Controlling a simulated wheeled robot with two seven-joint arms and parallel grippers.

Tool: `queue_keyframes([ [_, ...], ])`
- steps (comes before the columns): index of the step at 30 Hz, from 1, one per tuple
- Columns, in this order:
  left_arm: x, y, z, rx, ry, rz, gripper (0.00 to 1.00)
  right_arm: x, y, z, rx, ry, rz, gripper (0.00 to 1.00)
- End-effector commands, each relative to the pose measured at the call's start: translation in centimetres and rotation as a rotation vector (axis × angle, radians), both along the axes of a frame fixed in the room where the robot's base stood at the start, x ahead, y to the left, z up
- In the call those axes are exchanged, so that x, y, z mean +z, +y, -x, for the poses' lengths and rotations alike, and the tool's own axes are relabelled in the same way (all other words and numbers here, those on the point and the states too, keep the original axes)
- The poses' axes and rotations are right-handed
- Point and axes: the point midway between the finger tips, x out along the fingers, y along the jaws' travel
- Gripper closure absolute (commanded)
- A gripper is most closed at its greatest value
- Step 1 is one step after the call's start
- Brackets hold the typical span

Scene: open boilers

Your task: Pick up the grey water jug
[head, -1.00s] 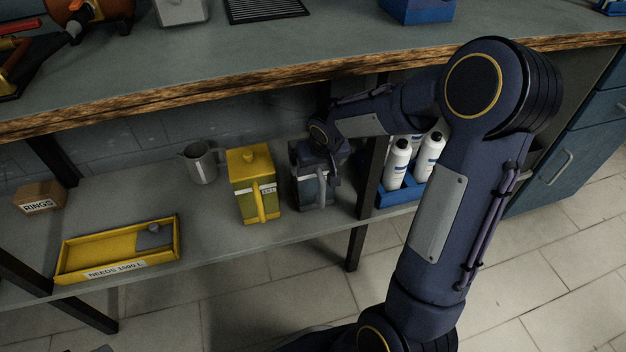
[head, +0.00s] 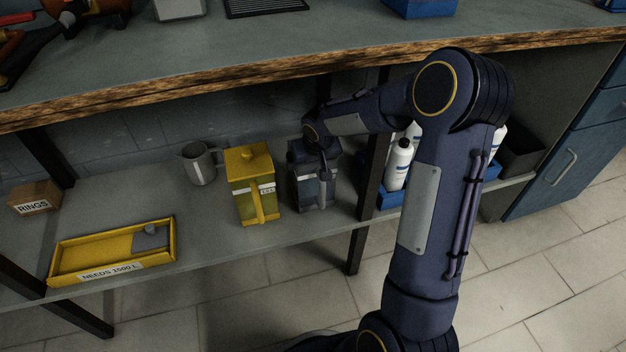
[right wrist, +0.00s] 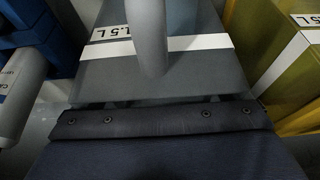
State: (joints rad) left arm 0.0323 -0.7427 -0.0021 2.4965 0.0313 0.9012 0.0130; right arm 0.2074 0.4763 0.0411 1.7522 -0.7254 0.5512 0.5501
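The grey water jug (head: 303,192) is a boxy, lidded jug standing upright on the lower shelf, just right of a similar yellow jug (head: 243,190). In the right wrist view the grey jug (right wrist: 190,75) fills the middle, with a white band, a "1.5 L" label and an upright handle (right wrist: 150,30). My right gripper (head: 328,165) is at the jug's upper front and hides part of its top. Its fingers are not clear in either view, so I cannot tell whether they are around the handle. My left gripper is not in view.
A metal pitcher (head: 200,165), a yellow tray (head: 100,262) marked "NEEDS 1500 L" and a "RINGS" box (head: 35,198) are on the shelf. White bottles (head: 398,165) stand to the right, beyond a dark post (head: 372,170). The wooden worktop edge (head: 230,88) overhangs the shelf.

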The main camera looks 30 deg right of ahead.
Motion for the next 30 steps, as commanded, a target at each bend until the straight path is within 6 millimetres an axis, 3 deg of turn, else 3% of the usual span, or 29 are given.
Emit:
queue_keyframes([
  [2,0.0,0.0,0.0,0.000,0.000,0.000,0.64,0.0,0.0,0.0,0.000,0.000,0.000,0.16],
  [16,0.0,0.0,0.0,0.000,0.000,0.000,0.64,0.0,0.0,0.0,-0.001,0.001,-0.001,0.77],
  [25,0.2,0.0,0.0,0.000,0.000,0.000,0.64,0.4,0.0,-0.1,-0.001,-0.004,0.000,0.77],
  [30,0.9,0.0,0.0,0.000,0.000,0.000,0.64,1.5,0.0,-0.1,-0.001,-0.005,0.000,0.77],
])
